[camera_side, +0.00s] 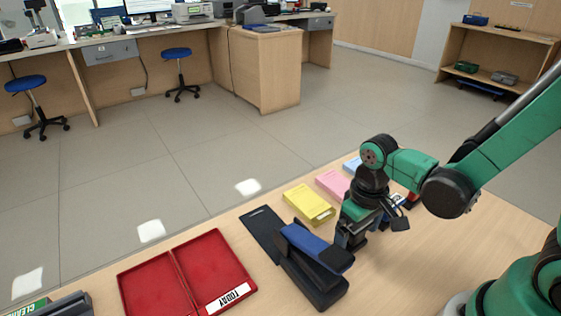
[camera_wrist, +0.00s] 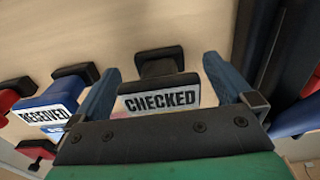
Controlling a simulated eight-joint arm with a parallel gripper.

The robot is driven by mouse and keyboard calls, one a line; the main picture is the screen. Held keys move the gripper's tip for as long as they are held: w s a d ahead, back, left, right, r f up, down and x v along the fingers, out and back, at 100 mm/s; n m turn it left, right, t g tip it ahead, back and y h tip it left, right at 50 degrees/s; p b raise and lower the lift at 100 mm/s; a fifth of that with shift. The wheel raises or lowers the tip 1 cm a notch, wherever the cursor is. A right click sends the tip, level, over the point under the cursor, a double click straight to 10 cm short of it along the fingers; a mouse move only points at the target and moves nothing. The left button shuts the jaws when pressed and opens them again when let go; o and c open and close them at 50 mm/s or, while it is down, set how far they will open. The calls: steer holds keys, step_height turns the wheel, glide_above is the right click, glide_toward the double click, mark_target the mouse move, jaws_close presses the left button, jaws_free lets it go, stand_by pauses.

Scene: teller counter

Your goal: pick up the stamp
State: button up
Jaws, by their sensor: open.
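In the wrist view, a black stamp labelled CHECKED (camera_wrist: 160,98) lies between the two blue-grey fingers of my gripper (camera_wrist: 162,70). The fingers are open, one on each side of it, and I see a gap at both sides. A blue stamp labelled RECEIVED (camera_wrist: 48,115) with a black handle lies outside the left finger. Part of a red and black stamp (camera_wrist: 14,92) shows at the far left edge. In the side view, my gripper (camera_side: 352,238) is low over the counter, and the stamps are mostly hidden behind it.
A black stapler-like device with a blue top (camera_side: 318,245) stands close left of my gripper. Yellow (camera_side: 308,203), pink (camera_side: 332,182) and light blue (camera_side: 353,164) pads lie behind. A red two-part tray (camera_side: 172,255) lies left. The counter (camera_side: 425,250) right of my gripper is clear.

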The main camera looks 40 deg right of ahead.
steer(key=c, duration=1.3)
steer(key=shift+o, duration=0.2)
steer(key=shift+r, duration=0.1)
step_height(320, 180, up, 20)
